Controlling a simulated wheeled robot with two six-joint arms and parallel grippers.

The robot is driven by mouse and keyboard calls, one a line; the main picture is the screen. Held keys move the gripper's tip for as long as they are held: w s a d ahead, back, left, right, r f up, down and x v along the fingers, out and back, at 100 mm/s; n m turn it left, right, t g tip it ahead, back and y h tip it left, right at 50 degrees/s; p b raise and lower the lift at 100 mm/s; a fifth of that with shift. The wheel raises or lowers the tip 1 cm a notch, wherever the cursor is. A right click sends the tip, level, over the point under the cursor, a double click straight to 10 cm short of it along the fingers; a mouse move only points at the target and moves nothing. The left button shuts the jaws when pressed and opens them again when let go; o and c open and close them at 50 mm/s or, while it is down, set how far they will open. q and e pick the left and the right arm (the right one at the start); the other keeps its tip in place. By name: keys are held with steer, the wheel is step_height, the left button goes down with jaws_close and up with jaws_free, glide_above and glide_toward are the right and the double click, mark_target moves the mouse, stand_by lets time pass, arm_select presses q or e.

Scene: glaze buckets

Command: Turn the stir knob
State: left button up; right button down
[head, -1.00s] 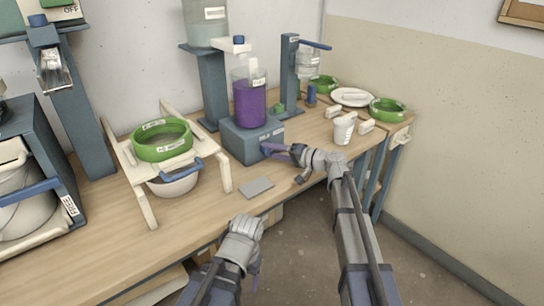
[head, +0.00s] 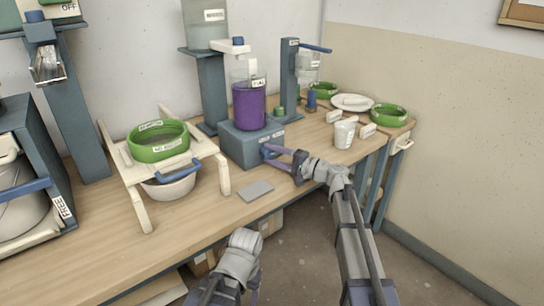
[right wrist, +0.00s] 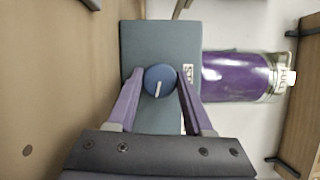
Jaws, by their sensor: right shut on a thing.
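The stir knob is a round blue knob with a white pointer line, on the front of a blue-grey box (head: 240,146). In the right wrist view the knob (right wrist: 160,80) sits between the two purple fingers of my right gripper (right wrist: 160,88), which is shut on it. The pointer is tilted slightly off the straight. In the head view my right gripper (head: 275,152) reaches the box front from the right and mostly hides the knob. My left arm's wrist (head: 241,255) is low in the middle, away from the box; its fingers do not show clearly.
A jar of purple liquid (head: 249,107) stands on the box. A white rack with a green ring (head: 160,151) is to the left. A grey plate (head: 256,190) lies near the front edge. A white cup (head: 344,134) and a white dish (head: 352,102) are to the right.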

stand_by(0.3)
steer(key=shift+c, duration=1.5)
jaws_free()
steer(key=shift+v, duration=3.9)
